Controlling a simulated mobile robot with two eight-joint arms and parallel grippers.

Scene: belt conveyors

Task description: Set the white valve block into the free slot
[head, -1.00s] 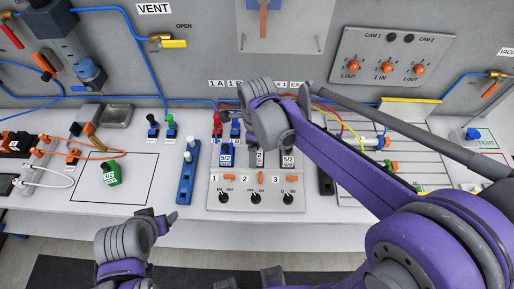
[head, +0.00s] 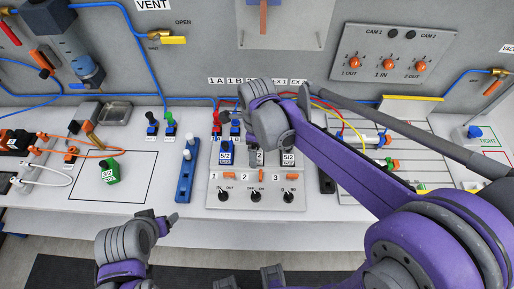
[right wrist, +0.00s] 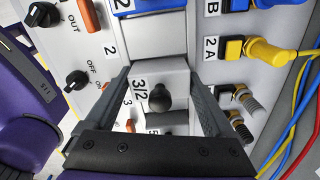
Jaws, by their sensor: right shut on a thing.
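The white valve block (right wrist: 145,77), labelled 3/2 with a black knob, is between the two fingers of my right gripper (right wrist: 165,103), which is shut on it. In the head view my right gripper (head: 257,152) is over the middle of the valve panel (head: 225,188), largely covering the block. In the wrist view the grey middle slot (right wrist: 158,38) shows beside the block, between it and a blue block. I cannot tell whether the block touches the slot. My left gripper (head: 170,219) is low in front of the table; its finger gap is unclear.
A blue 5/2 block (head: 227,153) and another 5/2 block (head: 288,158) flank the middle slot. Yellow (right wrist: 270,50) and grey fittings, with hoses, sit close beside the panel. A green 3/2 block (head: 108,172) lies in an outlined area at left.

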